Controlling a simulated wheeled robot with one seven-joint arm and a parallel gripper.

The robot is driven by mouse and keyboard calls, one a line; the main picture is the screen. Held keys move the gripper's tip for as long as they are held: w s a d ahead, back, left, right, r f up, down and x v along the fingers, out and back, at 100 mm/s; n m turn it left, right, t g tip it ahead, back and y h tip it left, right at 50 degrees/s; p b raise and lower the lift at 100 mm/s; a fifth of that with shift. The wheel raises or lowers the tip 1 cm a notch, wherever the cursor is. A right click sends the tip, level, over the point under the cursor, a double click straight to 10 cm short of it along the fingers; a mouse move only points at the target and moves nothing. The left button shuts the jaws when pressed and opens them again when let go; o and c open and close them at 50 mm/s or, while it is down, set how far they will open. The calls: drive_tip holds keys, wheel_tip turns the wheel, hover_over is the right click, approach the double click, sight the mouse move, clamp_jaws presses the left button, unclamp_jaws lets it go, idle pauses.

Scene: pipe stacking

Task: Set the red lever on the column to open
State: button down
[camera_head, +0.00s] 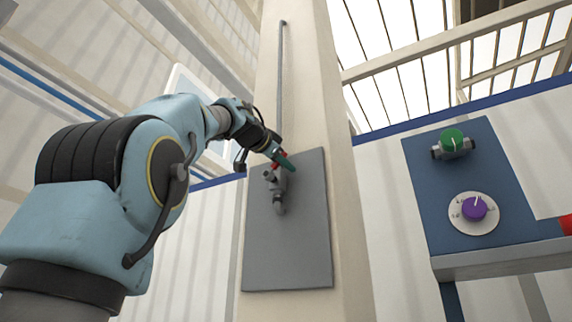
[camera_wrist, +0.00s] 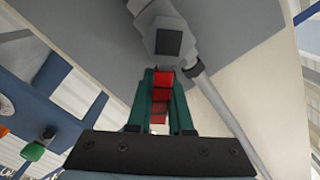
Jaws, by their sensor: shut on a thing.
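The red lever (camera_wrist: 162,93) shows between the two green fingers of my gripper (camera_wrist: 161,84) in the wrist view. The fingers are shut on the lever, one on each side. The lever belongs to a grey valve (camera_head: 279,189), whose body shows just beyond the fingertips in the wrist view (camera_wrist: 168,40). The valve is mounted on a grey plate (camera_head: 303,250) on the pale column (camera_head: 347,240). In the head view my gripper (camera_head: 282,160) reaches the valve from the upper left, and only a little of the red lever (camera_head: 276,165) shows beside the fingers.
A thin grey pipe (camera_head: 281,70) runs up the column above the valve. To the right, a blue panel (camera_head: 425,185) carries a green knob (camera_head: 452,139) and a purple dial (camera_head: 474,208). A red part (camera_head: 567,225) shows at the right edge. Open space lies between column and panel.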

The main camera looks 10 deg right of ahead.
drive_tip(key=c, duration=0.8)
unclamp_jaws()
drive_tip(key=b+v, duration=0.4)
drive_tip(key=v, duration=0.6)
drive_tip(key=shift+s+a, duration=0.25)
drive_tip(key=shift+a, duration=0.05)
drive_tip(key=shift+c, duration=0.5)
